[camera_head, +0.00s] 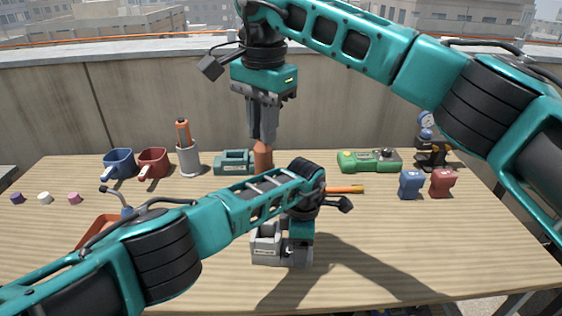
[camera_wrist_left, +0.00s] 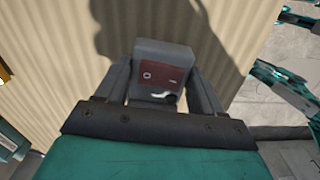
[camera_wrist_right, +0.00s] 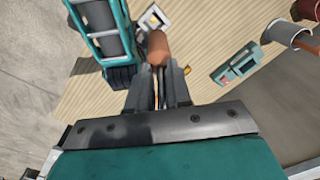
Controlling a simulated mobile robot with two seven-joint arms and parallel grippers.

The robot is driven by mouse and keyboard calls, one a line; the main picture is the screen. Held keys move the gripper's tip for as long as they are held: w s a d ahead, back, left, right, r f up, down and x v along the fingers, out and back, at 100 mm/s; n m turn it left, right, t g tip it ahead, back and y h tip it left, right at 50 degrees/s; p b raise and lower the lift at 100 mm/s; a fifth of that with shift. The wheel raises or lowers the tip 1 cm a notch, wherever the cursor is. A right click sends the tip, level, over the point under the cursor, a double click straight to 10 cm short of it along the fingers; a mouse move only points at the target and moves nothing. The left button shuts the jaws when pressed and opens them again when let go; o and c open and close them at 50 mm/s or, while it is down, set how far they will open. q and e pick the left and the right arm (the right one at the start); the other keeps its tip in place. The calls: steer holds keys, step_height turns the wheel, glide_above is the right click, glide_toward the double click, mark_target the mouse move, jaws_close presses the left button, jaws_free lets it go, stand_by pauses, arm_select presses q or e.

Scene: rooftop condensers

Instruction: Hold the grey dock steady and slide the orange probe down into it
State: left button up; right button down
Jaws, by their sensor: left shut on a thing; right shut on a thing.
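The grey dock (camera_head: 266,246) stands near the front middle of the table. My left gripper (camera_head: 290,250) is shut on it; in the left wrist view the dock (camera_wrist_left: 163,52), with a brownish-red panel, sits between the fingers. My right gripper (camera_head: 262,138) points down and is shut on the orange probe (camera_head: 263,157), held upright above the table. The probe's lower end is hidden behind my left arm in the head view.
Blue and red mugs (camera_head: 153,163), a grey holder (camera_head: 188,160) with an orange-tipped rod and a teal device (camera_head: 233,160) stand behind left. A green device (camera_head: 370,160), blue block (camera_head: 410,185), red block (camera_head: 442,183) and gauge stand (camera_head: 430,150) are right. The front right is clear.

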mark_target(264, 171)
steer(key=shift+s+f, duration=0.2)
steer(key=shift+f, duration=4.35)
steer(key=shift+f, duration=0.35)
steer(key=shift+f, duration=0.25)
steer(key=shift+f, duration=0.15)
steer(key=shift+r, duration=2.4)
steer(key=shift+f, duration=0.1)
steer(key=shift+f, duration=1.55)
steer(key=shift+f, duration=0.2)
steer(key=shift+f, duration=0.35)
